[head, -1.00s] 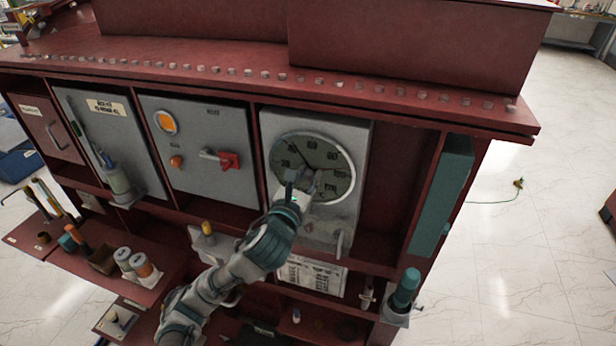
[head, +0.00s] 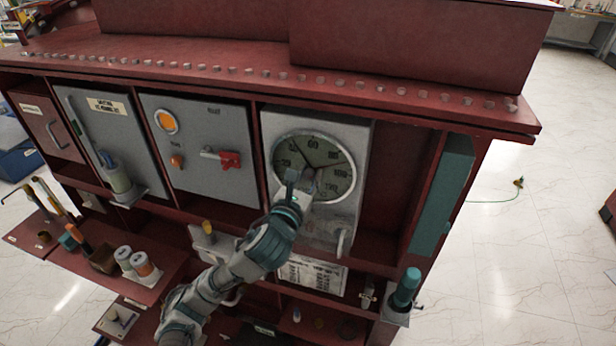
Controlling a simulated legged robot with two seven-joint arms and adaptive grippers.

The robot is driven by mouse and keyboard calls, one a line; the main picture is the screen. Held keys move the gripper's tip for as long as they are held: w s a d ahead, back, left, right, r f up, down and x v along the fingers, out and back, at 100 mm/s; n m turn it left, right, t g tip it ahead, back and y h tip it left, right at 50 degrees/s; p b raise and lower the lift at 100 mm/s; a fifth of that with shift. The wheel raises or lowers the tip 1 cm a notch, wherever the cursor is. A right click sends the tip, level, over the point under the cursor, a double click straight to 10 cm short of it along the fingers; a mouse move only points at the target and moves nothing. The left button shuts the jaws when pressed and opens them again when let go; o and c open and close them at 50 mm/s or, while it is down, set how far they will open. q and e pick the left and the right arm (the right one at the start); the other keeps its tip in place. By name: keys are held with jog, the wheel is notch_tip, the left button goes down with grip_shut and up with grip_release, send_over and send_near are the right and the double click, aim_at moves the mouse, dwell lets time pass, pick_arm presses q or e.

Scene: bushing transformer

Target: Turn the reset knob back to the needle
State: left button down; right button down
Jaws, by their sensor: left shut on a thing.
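My left gripper (head: 305,181) is at the lower middle of the dial, shut on the reset knob. The knob itself is mostly hidden behind the fingers. My right gripper is not in view.
Left of the gauge is a grey box with a red switch handle (head: 229,159) and an orange lamp (head: 167,121). A handle (head: 343,242) hangs below the gauge. A shelf (head: 125,283) with cups and tools juts out at lower left. A teal cylinder (head: 405,288) stands at lower right.

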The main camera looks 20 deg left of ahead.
pick_arm(q)
jog(key=shift+f, duration=0.15)
jog(key=n+p, duration=0.2)
jog(key=p, duration=0.1)
jog(key=shift+r+n+p, duration=0.2)
jog(key=shift+n+p, duration=0.1)
jog(key=shift+n, duration=0.1)
jog(key=n+p, duration=0.3)
jog(key=n, duration=0.1)
jog(key=shift+n, duration=0.3)
jog(key=n+p, duration=0.3)
jog(key=n, duration=0.3)
jog(key=n+p, duration=0.2)
jog(key=n, duration=0.3)
jog(key=shift+f+n+y, duration=0.1)
jog(key=shift+n+y, duration=0.2)
jog(key=shift+n, duration=0.1)
jog(key=shift+d, duration=0.1)
jog(key=c, duration=0.9)
grip_release()
jog(key=shift+w, duration=0.2)
